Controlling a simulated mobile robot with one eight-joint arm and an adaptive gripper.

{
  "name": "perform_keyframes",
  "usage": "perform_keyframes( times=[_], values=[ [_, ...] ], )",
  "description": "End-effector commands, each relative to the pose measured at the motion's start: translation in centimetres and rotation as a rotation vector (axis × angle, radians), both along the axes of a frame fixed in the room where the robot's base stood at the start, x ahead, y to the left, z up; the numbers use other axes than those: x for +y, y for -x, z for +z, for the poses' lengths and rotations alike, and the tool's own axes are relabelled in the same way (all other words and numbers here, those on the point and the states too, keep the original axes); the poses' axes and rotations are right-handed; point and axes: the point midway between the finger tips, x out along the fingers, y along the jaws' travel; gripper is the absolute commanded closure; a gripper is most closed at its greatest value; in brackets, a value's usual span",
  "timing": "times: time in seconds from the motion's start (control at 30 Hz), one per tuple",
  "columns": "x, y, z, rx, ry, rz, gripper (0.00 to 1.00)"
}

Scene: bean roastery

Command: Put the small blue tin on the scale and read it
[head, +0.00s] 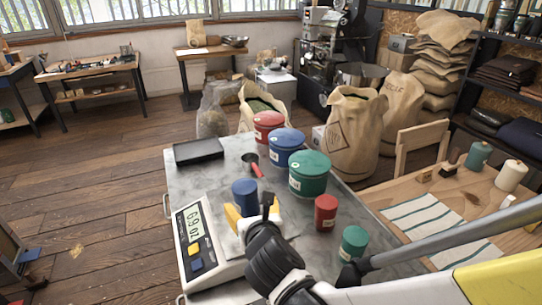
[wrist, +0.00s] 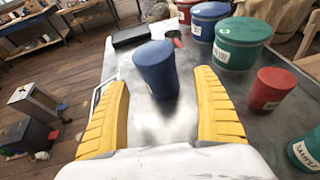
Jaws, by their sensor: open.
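The small blue tin (head: 244,195) stands upright just beyond my gripper (head: 252,211) in the head view. In the wrist view the tin (wrist: 156,70) sits between my open yellow fingers, with a gap on each side. The scale (head: 196,256) is at the near left of the metal table. Its lit display (head: 195,221) appears to read 6.9 oz, turned sideways and small.
Large red (head: 268,126), blue (head: 286,147) and green (head: 308,173) tins stand farther back on the metal table (head: 205,178). Small red (head: 326,212) and green (head: 354,243) tins are to the right. A black tray (head: 198,152) and a red-handled scoop (head: 256,169) lie behind.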

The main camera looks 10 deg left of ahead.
Motion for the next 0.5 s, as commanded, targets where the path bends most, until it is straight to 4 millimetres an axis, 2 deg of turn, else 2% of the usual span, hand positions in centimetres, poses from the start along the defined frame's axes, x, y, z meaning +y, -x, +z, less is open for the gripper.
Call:
perform_keyframes(
  times=[0.03, 0.2, 0.37, 0.47, 0.5],
  values=[
    [-0.3, 1.0, 0.8, 0.0, 0.001, 0.003, 0.21],
    [-1.3, 3.4, 1.7, 0.0, 0.0, 0.002, 0.21],
    [-2.5, 4.2, 2.1, 0.023, -0.034, -0.031, 0.21],
    [-5.5, 3.5, 2.4, 0.118, -0.185, -0.165, 0.21],
    [-7.4, 3.1, 2.6, 0.176, -0.289, -0.255, 0.21]
  ],
)
